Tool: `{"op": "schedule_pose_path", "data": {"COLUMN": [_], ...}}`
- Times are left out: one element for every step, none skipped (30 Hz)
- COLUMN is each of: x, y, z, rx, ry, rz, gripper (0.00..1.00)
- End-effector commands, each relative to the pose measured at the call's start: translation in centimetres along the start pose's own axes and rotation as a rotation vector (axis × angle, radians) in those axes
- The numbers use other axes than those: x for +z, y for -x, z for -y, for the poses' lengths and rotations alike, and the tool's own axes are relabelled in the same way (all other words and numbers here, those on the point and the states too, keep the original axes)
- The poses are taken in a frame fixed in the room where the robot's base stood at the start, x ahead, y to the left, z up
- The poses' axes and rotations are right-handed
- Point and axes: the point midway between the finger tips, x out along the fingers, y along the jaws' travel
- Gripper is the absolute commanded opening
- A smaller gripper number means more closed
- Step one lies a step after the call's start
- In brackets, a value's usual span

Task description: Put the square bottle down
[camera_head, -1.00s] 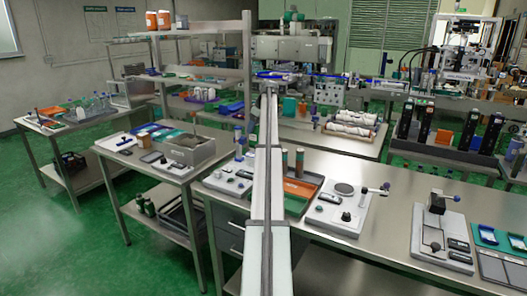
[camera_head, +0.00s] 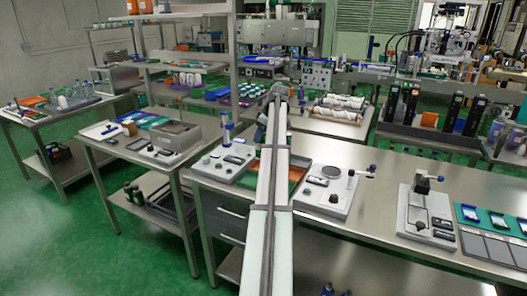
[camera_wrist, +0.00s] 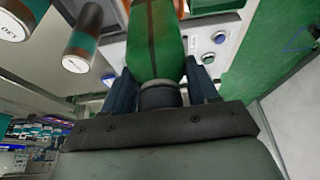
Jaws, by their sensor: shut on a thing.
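In the wrist view my gripper (camera_wrist: 160,92) is shut on the dark neck or cap of the square bottle (camera_wrist: 155,42). The bottle has a green body with a brown line along it and points away from the camera, up the picture. One dark blue finger is on each side of the neck. The bottle's far end is cut off by the frame, so I cannot tell whether it touches anything. In the head view my arm reaches away toward the back, and I cannot make out the gripper or the bottle at its end.
In the wrist view, cylinders with teal bands (camera_wrist: 84,38) are at the left, and a pale panel with buttons (camera_wrist: 220,38) is close at the right. In the head view a steel bench (camera_head: 375,185) carries a device with a round plate (camera_head: 330,190); an orange tray (camera_head: 297,168) is partly behind my arm.

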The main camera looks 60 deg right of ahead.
Motion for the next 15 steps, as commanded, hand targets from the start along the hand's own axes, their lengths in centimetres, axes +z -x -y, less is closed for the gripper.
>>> {"op": "schedule_pose_path", "data": {"x": [0.3,0.5,0.6,0.7,0.8,0.8,0.9,1.0,1.1,1.2,1.4,1.6,1.8,1.9,2.1], "y": [-0.8,-1.1,-1.5,-1.7,-1.9,-2.1,-2.2,-2.4,-2.7,-3.0,-3.4,-3.9,-4.2,-4.6,-5.0], "z": [0.1,0.1,0.1,0.0,0.0,0.0,0.0,0.0,0.0,0.1,0.1,0.1,0.1,0.1,0.1], "rx": [0.000,0.000,0.000,0.000,0.000,0.000,0.000,0.000,0.000,0.001,0.001,0.000,0.000,0.000,0.000], "ry": [0.000,0.000,0.000,0.000,0.000,0.000,0.000,0.000,0.000,0.000,0.000,0.000,0.000,0.000,0.000], "rz": [0.000,0.000,0.000,0.000,0.000,0.000,0.000,0.000,0.000,0.000,0.000,0.000,0.000,0.000,0.000], "gripper": [0.00,0.00,0.00,0.00,0.00,0.00,0.00,0.00,0.00,0.00,0.00,0.00,0.00,0.00,0.00]}}
